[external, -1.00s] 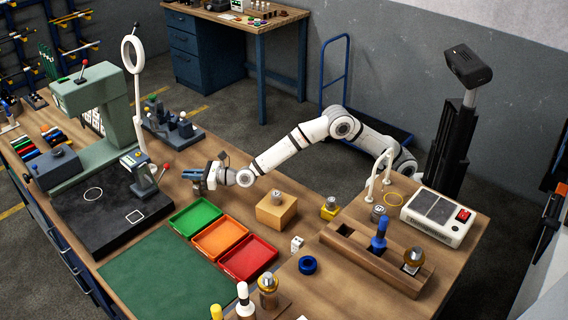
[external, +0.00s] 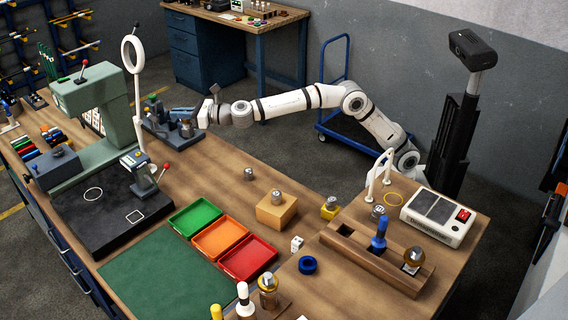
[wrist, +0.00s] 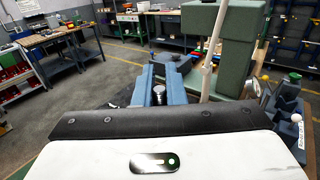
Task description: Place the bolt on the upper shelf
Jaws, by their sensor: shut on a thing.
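My gripper (external: 187,118) is at the far edge of the workbench (external: 215,155), by the dark fixture (external: 163,128). Its blue jaws show in the wrist view (wrist: 159,86), shut on a small round metal piece, which I take for the bolt (wrist: 159,93). Only its top shows there; in the external view the arm and fixture make it hard to pick out. I cannot tell which surface is the upper shelf.
A green press (external: 95,110) and a white ring on a pole (external: 134,60) stand left of my gripper. Similar metal pieces stand on the bench (external: 249,174) and on a wooden block (external: 276,198). Green, orange and red trays (external: 248,260) lie in front.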

